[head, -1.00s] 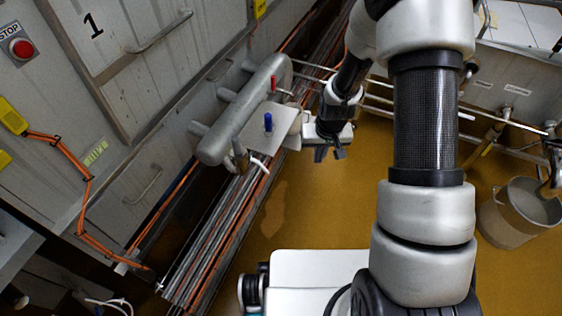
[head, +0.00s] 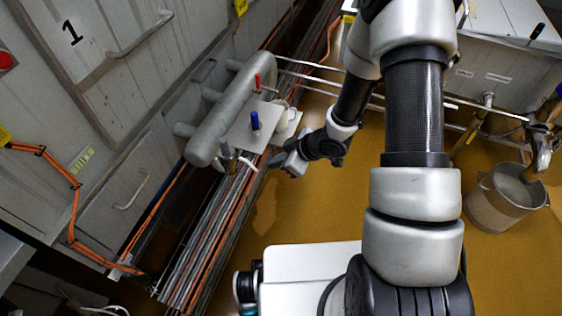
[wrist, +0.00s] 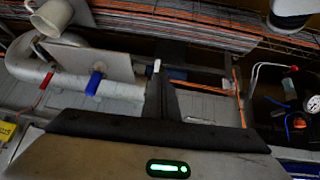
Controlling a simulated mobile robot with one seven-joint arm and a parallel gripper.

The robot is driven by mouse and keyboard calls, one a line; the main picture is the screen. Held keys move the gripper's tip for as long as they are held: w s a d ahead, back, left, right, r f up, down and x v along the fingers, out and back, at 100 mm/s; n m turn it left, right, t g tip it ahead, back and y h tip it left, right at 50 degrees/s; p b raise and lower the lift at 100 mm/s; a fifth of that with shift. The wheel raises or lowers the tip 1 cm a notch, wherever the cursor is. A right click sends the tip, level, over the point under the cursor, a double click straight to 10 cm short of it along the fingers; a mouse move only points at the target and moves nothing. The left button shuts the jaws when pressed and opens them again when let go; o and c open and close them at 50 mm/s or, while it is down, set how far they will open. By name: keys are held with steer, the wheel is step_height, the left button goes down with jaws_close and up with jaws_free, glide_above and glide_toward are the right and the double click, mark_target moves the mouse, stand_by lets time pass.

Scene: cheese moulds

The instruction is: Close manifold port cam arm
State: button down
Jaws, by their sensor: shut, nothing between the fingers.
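The grey manifold (head: 232,105) is a thick pipe with short stubs along the wall. It shows at upper left in the wrist view (wrist: 30,68). I cannot tell surely whether that is the cam arm. My gripper (head: 279,164) is just right of this piece, apart from the plate. Its dark fingers (wrist: 160,88) are shut and empty.
A white mug (head: 283,111) stands by the plate's right side. Pipes and orange cables (head: 210,235) run along the wall below the manifold. A grey bucket (head: 505,198) stands at right. A pressure gauge (wrist: 313,103) shows in the wrist view. The yellow-brown floor between is clear.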

mark_target(254, 168)
steer(key=b+x, duration=0.1)
steer(key=x, duration=0.5)
steer(key=shift+w+a+f+b, duration=0.1)
steer(key=shift+w+a+b, duration=0.2)
steer(key=shift+a+b, duration=0.1)
steer(key=shift+w+a+f, duration=0.4)
steer(key=shift+a, duration=0.1)
steer(key=shift+w+d+f, duration=0.1)
steer(key=shift+w+f, duration=0.05)
steer(key=shift+y, duration=0.3)
